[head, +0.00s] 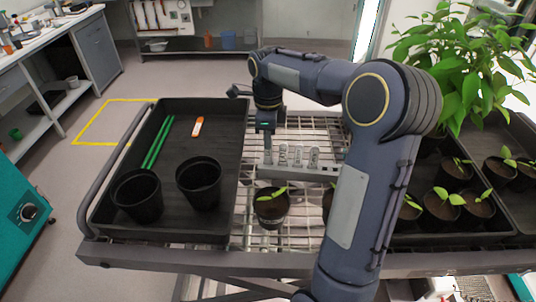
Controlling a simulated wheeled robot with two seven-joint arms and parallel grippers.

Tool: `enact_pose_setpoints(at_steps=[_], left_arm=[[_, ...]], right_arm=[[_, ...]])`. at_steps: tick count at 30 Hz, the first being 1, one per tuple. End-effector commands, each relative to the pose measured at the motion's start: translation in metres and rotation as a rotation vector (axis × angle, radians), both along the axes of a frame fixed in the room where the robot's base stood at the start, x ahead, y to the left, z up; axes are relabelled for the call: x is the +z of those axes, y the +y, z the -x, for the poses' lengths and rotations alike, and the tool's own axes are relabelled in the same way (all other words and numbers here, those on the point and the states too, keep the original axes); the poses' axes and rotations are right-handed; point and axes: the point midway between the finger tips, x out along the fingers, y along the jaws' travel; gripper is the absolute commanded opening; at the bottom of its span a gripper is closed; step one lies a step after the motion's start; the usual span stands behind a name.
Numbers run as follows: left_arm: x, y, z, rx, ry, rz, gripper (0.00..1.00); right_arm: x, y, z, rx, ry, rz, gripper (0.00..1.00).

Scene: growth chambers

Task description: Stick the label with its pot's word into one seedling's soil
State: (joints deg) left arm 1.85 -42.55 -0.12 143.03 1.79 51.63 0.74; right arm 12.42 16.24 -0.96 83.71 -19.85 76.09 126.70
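My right arm reaches in from the bottom right, and its gripper (267,153) points down at the left end of a grey rack (322,171). Several pale labels (298,157) stand upright in the rack; their words are too small to read. The fingers are seen edge-on, so I cannot tell whether they are open or hold a label. A seedling in a dark pot (271,209) stands on the wire shelf just in front of the rack. Another pot (327,203) is mostly hidden behind my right arm. My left gripper is not in view.
A black tray (222,113) on the left holds two empty pots (199,183), green stakes (158,142) and an orange-and-white item (198,126). On the right, more potted seedlings (442,205) and a large leafy plant (465,60) stand beyond my arm.

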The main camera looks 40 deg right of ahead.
Motion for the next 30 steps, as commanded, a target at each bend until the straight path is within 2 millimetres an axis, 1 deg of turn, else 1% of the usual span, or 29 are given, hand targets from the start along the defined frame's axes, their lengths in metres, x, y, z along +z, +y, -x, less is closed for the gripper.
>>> enact_pose_setpoints(at_steps=[1, 18, 30], left_arm=[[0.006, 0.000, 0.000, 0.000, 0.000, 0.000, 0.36], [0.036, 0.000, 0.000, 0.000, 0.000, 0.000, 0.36], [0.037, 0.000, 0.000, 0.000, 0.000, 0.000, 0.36]], right_arm=[[0.006, 0.000, 0.000, 0.000, 0.000, 0.000, 0.00], [0.040, 0.000, 0.000, 0.000, -0.001, -0.001, 0.00], [0.041, 0.001, 0.000, 0.003, -0.001, -0.001, 0.00]])
